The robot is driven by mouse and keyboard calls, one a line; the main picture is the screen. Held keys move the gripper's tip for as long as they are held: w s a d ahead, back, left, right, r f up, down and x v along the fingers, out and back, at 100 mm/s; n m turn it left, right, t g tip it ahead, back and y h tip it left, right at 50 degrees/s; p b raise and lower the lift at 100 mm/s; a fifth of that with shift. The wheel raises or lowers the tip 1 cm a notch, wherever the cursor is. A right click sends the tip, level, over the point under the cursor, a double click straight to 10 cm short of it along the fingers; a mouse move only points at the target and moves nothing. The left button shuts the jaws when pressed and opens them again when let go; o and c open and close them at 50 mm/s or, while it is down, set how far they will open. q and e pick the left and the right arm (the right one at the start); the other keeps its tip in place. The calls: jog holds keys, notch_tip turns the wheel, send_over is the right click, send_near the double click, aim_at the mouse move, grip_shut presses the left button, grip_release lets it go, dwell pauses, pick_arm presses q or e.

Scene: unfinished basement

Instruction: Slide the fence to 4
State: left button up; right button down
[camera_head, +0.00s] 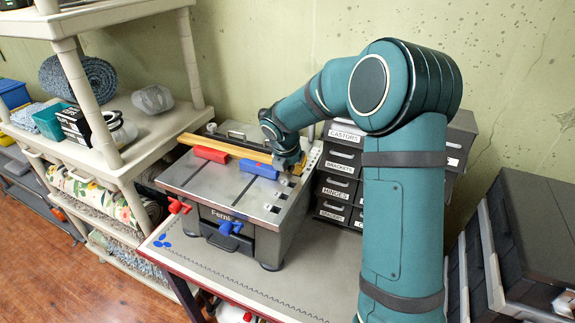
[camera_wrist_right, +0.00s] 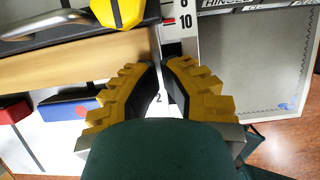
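The fence (camera_head: 225,148) is a long wood-coloured bar lying across the grey machine table (camera_head: 225,190). In the right wrist view the fence (camera_wrist_right: 85,62) runs across the left half, with its right end near the fingers. A yellow knob (camera_wrist_right: 118,12) shows behind the fence. My right gripper (camera_wrist_right: 162,66) has yellow-tipped fingers with a narrow empty gap between them. In the head view it (camera_head: 287,170) is over the table's right end. My left gripper is out of view.
A red block (camera_head: 210,154) and a blue block (camera_head: 259,168) sit along the fence front. Red (camera_head: 178,205) and blue (camera_head: 230,227) handles stick out at the machine's front. Labelled drawers (camera_head: 340,170) stand close at right, shelves (camera_head: 120,150) at left.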

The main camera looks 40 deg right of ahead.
jog(key=shift+w+d, duration=0.3)
jog(key=shift+d, duration=0.25)
jog(key=shift+w+d, duration=0.3)
jog(key=shift+d, duration=0.2)
jog(key=shift+w+d+r+p, duration=0.2)
jog(key=shift+d+p, duration=0.1)
jog(key=shift+p, duration=0.2)
jog(key=w+d+p, duration=0.1)
jog(key=d+p, duration=0.1)
jog(key=w+d+p, duration=0.1)
jog(key=shift+w+d+p, duration=0.1)
jog(key=shift+d+p, duration=0.25)
jog(key=shift+p, duration=0.05)
jog(key=shift+w+d+f, duration=0.15)
jog(key=shift+w+d, duration=0.05)
jog(key=shift+d, duration=0.2)
